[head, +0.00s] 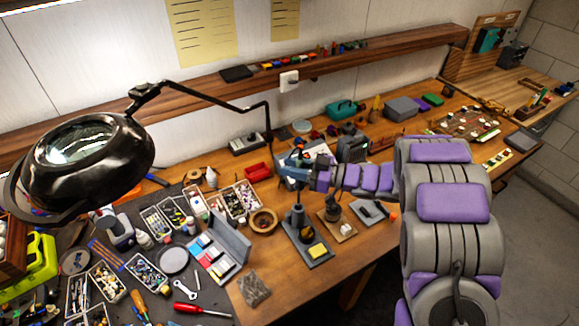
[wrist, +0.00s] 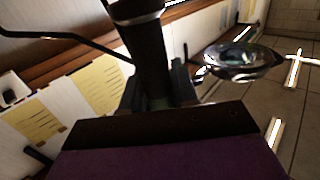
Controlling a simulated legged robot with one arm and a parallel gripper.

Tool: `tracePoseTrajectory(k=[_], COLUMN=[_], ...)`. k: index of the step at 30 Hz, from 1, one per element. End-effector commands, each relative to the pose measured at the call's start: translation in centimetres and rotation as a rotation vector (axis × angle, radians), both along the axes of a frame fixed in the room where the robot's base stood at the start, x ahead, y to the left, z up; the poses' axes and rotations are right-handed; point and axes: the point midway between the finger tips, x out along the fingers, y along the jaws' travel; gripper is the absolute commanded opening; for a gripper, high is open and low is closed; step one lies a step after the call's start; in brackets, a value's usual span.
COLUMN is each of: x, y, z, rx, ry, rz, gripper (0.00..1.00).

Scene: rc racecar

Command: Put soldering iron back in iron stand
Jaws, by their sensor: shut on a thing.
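My gripper (head: 293,168) reaches left over the workbench at the end of my purple and grey arm. In the wrist view my gripper (wrist: 158,88) is shut on a thick dark cylinder, which looks like the handle of the soldering iron (wrist: 143,45). The iron's tip is not clear in either view. The iron stand (head: 319,250) has a dark upright holder and a yellow sponge on a grey base. It stands on the bench below my gripper in the head view, apart from it.
A wooden bowl (head: 263,221) and an open grey case (head: 222,250) stand left of the stand. A small wooden-based item (head: 337,224) is close on its right. A magnifier lamp (head: 85,160) hangs at the left; its long arm crosses behind my gripper.

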Motion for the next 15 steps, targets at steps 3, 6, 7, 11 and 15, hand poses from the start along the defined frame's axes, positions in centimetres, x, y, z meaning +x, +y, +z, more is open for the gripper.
tracePoseTrajectory(k=[3, 6, 7, 11, 15], x=[0.01, 0.0, -0.01, -0.03, -0.1], y=[0.13, 0.4, 0.43, 0.74, 0.91], z=[-0.02, -0.07, -0.07, -0.1, -0.13], rx=[-0.001, -0.003, -0.004, -0.005, -0.005], ry=[0.0, 0.0, 0.0, 0.0, 0.0], rz=[0.0, 0.0, 0.001, 0.001, 0.001], gripper=[0.02, 0.02, 0.02, 0.02, 0.02])
